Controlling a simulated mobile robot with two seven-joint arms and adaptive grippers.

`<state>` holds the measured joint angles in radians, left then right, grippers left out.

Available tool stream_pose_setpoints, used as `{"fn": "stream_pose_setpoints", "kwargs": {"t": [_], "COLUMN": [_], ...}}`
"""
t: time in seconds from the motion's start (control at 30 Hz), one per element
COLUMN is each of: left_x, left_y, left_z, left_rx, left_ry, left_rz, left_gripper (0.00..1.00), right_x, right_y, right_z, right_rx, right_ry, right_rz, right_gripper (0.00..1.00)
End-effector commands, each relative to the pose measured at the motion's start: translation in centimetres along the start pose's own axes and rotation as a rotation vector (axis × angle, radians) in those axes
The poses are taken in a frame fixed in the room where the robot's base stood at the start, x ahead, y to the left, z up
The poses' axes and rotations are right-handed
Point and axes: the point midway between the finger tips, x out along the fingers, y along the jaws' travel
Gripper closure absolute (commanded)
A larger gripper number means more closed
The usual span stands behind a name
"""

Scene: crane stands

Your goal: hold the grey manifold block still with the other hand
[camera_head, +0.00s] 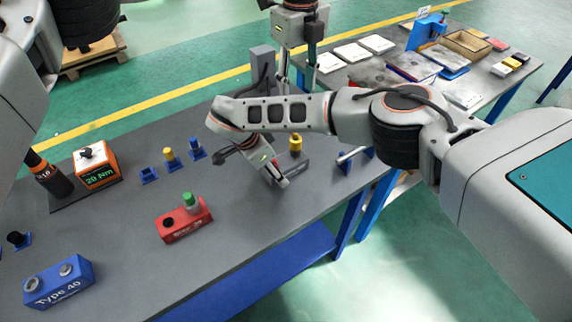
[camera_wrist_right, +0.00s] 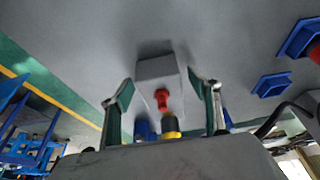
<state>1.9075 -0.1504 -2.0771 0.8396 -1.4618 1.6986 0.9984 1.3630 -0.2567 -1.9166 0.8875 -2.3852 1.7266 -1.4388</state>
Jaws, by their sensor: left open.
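The grey manifold block (camera_head: 293,166) sits on the grey workbench, partly covered by my right gripper in the head view. In the right wrist view the block (camera_wrist_right: 158,70) shows a red fitting, with a yellow and black fitting close by. My right gripper (camera_head: 278,180) is low at the block. In the wrist view its fingers (camera_wrist_right: 162,93) are apart on either side of the block, with gaps.
A red block (camera_head: 182,225) with a green cap and a blue Type 40 block (camera_head: 58,284) stand at the front left. Small blue holders (camera_head: 149,176) and an orange torque display (camera_head: 95,166) are further back. A grey post (camera_head: 263,62) rises at the back.

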Motion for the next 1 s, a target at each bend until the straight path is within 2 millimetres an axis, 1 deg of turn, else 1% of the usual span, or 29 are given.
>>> {"fn": "stream_pose_setpoints", "kwargs": {"t": [0.23,0.37,0.47,0.7,0.8,0.9,1.0], "left_x": [0.0,0.0,0.0,0.0,0.0,0.0,0.0], "left_y": [0.0,0.0,0.0,0.0,0.0,0.0,0.0], "left_z": [0.0,0.0,0.0,0.0,0.0,0.0,0.0], "left_rx": [0.0,0.0,0.0,0.0,0.0,0.0,0.0], "left_ry": [0.0,0.0,0.0,0.0,0.0,0.0,0.0], "left_rz": [0.0,0.0,0.0,0.0,0.0,0.0,0.0], "left_gripper": [0.58,0.58,0.58,0.58,0.58,0.58,0.58], "right_x": [0.0,-0.8,-2.3,-7.2,-9.0,-10.4,-11.4], "right_y": [0.0,0.0,-0.1,-0.1,-0.1,-0.1,0.0], "right_z": [0.0,0.0,0.0,-0.1,-0.1,0.0,0.0], "right_rx": [0.0,-0.001,-0.002,-0.001,0.0,-0.001,-0.001], "right_ry": [0.0,-0.001,0.001,0.003,0.003,0.002,0.001], "right_rz": [0.0,-0.001,-0.003,-0.005,-0.003,-0.003,-0.001], "right_gripper": [0.39,0.39,0.39,0.39,0.39,0.39,0.39]}}
